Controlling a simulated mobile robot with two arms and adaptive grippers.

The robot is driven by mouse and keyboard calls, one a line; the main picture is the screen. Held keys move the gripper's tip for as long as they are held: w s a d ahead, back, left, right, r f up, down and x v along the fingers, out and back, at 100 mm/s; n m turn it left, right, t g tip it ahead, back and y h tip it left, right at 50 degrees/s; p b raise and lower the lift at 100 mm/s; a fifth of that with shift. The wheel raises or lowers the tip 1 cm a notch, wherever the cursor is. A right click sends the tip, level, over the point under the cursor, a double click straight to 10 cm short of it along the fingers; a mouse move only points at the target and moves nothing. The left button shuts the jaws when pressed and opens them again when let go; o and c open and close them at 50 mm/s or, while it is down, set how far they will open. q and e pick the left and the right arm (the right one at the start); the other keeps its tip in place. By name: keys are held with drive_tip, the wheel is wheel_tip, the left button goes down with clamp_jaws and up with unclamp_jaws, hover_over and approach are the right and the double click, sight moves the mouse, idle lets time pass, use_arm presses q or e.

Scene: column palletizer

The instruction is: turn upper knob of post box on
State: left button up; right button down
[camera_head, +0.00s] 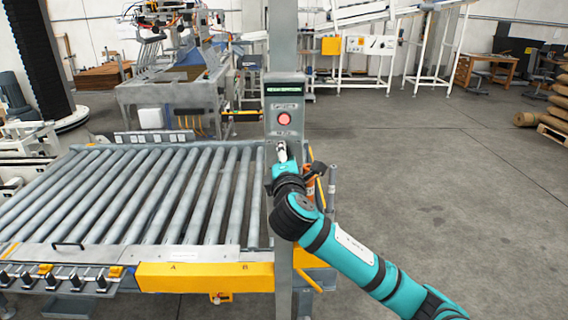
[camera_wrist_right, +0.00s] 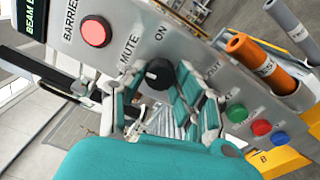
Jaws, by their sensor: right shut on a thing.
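The post box (camera_head: 284,105) is a grey panel on a post, with a red round light or button (camera_head: 284,119) and a dark display above it. In the wrist view a black knob (camera_wrist_right: 159,72) sits on the panel by the words MUTE and ON. My right gripper (camera_wrist_right: 160,88) is shut on this knob, one finger on each side. Which way the knob's pale mark points is hard to tell. In the head view my right gripper (camera_head: 281,152) is at the box's lower front and hides the knob. My left gripper is not in view.
In the wrist view an orange cylinder (camera_wrist_right: 262,62) and a grey one stick out beside the panel, near green, red and blue buttons (camera_wrist_right: 261,127). A roller conveyor (camera_head: 130,195) lies left of the post. Open floor (camera_head: 450,190) is on the right.

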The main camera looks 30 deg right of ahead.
drive_tip(key=m+b, duration=0.3)
drive_tip(key=m, duration=0.6)
drive_tip(key=shift+f+h+b, duration=0.1)
drive_tip(key=shift+h+b, duration=0.2)
drive_tip(key=shift+m, duration=0.3)
drive_tip(key=c, duration=1)
unclamp_jaws()
drive_tip(key=v, duration=1.2)
drive_tip(key=shift+a, duration=0.1)
